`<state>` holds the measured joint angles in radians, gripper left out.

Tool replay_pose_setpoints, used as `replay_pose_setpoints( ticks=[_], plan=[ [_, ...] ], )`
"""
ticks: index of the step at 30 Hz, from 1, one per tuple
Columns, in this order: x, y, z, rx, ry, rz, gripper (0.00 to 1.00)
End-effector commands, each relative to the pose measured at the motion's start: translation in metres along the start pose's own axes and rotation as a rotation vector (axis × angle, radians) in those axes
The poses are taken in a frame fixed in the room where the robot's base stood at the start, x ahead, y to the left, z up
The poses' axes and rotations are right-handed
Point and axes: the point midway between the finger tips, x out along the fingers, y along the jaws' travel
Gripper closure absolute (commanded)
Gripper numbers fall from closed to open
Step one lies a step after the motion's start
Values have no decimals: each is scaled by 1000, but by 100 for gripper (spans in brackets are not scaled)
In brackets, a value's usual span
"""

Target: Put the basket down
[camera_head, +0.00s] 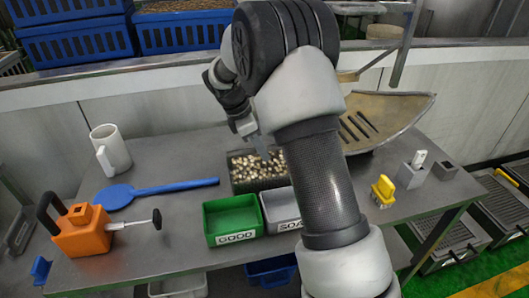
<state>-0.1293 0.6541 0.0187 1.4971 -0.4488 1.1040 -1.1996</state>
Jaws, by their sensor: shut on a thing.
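The basket (241,180) is a dark, square container filled with small pale, nut-like pieces. It is at the middle of the grey table, behind the green and grey bins. My gripper (262,150) reaches down to the basket's back part and is shut on it. The fingertips are small and partly lost against the contents. My arm hides the area just right of the basket. I cannot tell whether the basket's underside touches the table.
A green bin (232,220) marked GOOD and a grey bin (279,210) stand in front. A blue paddle (165,189), white mug (112,150) and orange tool (82,230) are left. A tan scoop-like tray (385,113) and yellow item (383,190) are right.

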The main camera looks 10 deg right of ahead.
Motion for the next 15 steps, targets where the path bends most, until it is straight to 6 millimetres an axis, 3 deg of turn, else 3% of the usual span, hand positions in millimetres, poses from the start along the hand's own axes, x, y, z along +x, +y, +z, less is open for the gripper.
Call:
replay_pose_setpoints(
  ticks=[3, 13, 14, 15],
  plan=[
    [11, 0, 4, 0, 0, 0, 100],
    [13, 0, 2, -1, 0, 1, 100],
    [13, 0, 2, -1, 1, 0, 82],
    [13, 0, 2, -1, 1, 0, 75]
  ],
)
